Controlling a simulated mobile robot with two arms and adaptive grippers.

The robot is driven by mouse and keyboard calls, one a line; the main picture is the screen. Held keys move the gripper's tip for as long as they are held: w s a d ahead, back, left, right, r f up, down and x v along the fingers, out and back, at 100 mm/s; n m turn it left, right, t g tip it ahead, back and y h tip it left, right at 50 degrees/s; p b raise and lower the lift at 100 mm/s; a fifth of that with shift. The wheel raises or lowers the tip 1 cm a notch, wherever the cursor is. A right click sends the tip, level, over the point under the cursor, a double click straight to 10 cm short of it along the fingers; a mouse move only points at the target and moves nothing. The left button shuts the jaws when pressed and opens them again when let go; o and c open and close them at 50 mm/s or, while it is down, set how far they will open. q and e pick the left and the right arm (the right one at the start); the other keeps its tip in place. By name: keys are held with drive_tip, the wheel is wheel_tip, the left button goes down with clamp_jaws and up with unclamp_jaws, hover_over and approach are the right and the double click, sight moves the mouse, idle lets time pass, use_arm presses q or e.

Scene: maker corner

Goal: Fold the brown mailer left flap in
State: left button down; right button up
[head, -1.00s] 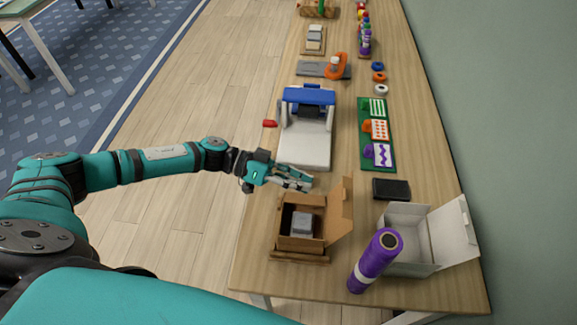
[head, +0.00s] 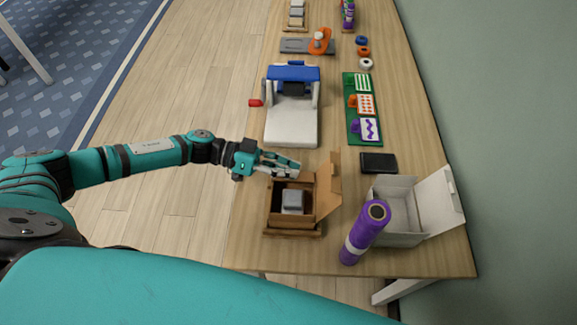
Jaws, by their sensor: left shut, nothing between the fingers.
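The brown mailer (head: 267,207) is an open cardboard box near the front left edge of the table. A small grey block (head: 293,201) lies inside it. One flap (head: 329,186) stands up and outward on its right side. A low brown strip lies along its near side. My left gripper (head: 292,165) is at the mailer's far side, above or just beyond the far rim, with its fingers pointing right. It is shut and empty. The gripper covers part of the far edge, and I cannot clearly make out a left flap. My right gripper is out of view.
A black box (head: 378,163) lies beyond. A white and blue machine (head: 291,126) stands behind my left gripper. A green board (head: 352,121) holds patterned cards.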

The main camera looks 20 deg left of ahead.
use_arm(q)
drive_tip(key=shift+s+d+f+m, duration=0.1)
drive_tip(key=shift+s+m, duration=0.15)
drive_tip(key=shift+m, duration=0.15)
drive_tip(key=shift+s+f+p, duration=0.1)
drive_tip(key=shift+p, duration=0.25)
drive_tip(key=shift+s+d+f+m+t+y+p, duration=0.1)
drive_tip(key=shift+s+f+m+t+y+p, duration=0.15)
drive_tip(key=shift+m, duration=0.3)
drive_tip(key=shift+s+d+f+m+t+y+p, duration=0.15)
drive_tip(key=shift+s+f+m+t, duration=0.15)
drive_tip(key=shift+m, duration=0.25)
drive_tip(key=shift+f, duration=0.1)
drive_tip(key=shift+s+f, duration=0.1)
drive_tip(key=shift+f, duration=0.05)
